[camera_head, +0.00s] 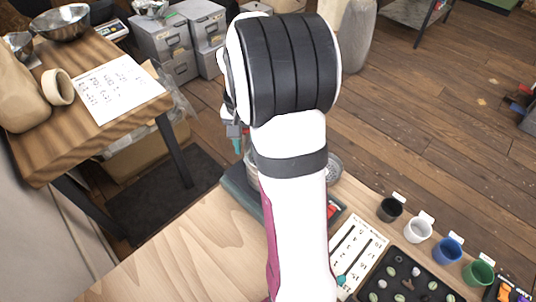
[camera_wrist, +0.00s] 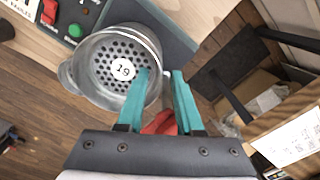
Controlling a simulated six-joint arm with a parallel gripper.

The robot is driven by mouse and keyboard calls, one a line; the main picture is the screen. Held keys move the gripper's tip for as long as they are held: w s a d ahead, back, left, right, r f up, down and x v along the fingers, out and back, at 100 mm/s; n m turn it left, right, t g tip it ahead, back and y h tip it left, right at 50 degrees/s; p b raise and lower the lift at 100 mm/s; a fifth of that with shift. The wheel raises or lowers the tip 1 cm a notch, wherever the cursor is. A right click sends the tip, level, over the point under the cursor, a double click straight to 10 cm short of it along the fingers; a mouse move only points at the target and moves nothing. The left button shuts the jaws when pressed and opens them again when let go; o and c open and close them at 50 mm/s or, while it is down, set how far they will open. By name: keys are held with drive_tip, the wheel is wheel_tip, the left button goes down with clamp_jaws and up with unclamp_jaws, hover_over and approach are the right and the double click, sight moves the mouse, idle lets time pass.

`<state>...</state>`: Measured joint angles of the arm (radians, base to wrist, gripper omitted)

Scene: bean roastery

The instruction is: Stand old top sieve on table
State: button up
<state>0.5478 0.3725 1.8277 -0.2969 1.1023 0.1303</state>
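The top sieve (camera_wrist: 108,52) is a round metal sieve with a perforated floor and a white label "19". It sits on a dark green machine base (camera_wrist: 173,38), which also shows in the head view (camera_head: 237,188). My gripper (camera_wrist: 161,73) has teal fingers spread apart at the sieve's rim. The left finger is over the sieve's inside and the right finger is outside its wall. I cannot tell whether they touch it. In the head view my arm hides most of the sieve and gripper. The pale wooden table (camera_head: 185,262) has bare room left of the machine.
A red switch (camera_wrist: 48,12) and green button (camera_wrist: 76,31) are on the machine. A side table (camera_head: 120,140) with a paper sheet (camera_head: 108,88) is at left.

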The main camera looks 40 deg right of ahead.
clamp_jaws()
idle(1.2)
